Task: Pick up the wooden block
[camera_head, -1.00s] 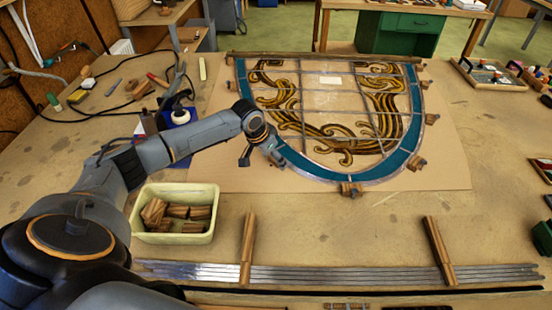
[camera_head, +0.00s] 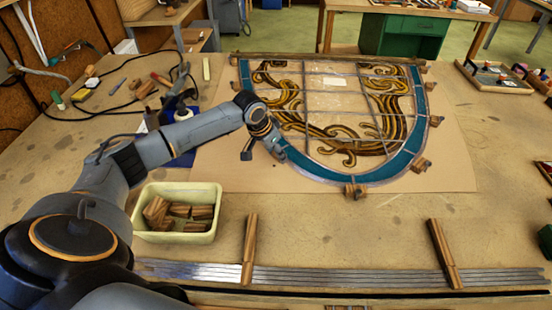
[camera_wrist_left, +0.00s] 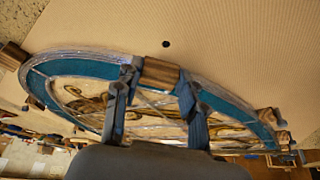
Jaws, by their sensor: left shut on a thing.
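My left gripper (camera_head: 277,150) is at the lower left of the leaded panel's curved edge. In the left wrist view its two blue fingers (camera_wrist_left: 158,88) are closed on a small brown wooden block (camera_wrist_left: 160,73), one finger at each end. The block appears close to the panel's rim; I cannot tell whether it touches it. In the head view the gripper hides this block. The leaded panel (camera_head: 404,160), with a teal border and amber scrolls, lies on brown paper. My right gripper is not in view.
Other wooden blocks sit around the panel's edge, one at the bottom (camera_head: 356,191) and one at lower right (camera_head: 421,165). A pale green bin (camera_head: 178,238) holds several blocks. Lead strips (camera_head: 345,277) lie along the front under two wooden bars. The paper (camera_head: 235,180) below the panel is clear.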

